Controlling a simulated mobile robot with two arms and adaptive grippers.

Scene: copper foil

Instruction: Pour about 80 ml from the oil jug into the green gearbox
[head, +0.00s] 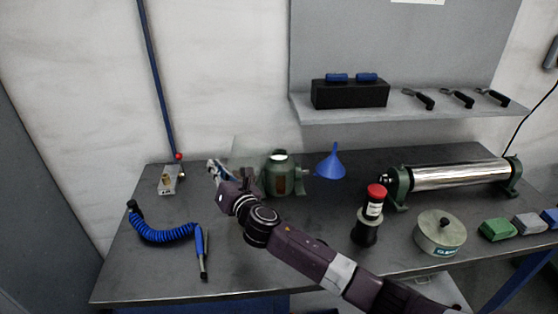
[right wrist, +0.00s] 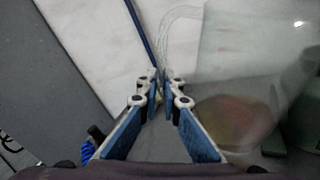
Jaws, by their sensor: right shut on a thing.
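The green gearbox (head: 279,176) stands on the bench in the head view, with a pale round top. The oil jug (head: 246,151) is clear and faint, just left of the gearbox and partly behind my right arm. In the right wrist view the clear jug (right wrist: 255,65) fills the right side, with a reddish-brown patch of oil (right wrist: 232,118) low in it. My right gripper (head: 215,170) is shut on the jug's clear handle, between its blue-padded fingers (right wrist: 161,88). I cannot tell how far the jug tilts. My left gripper is not in view.
A blue funnel (head: 330,162) is right of the gearbox. A coiled blue hose (head: 165,235) lies at left. The front left bench is mostly clear.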

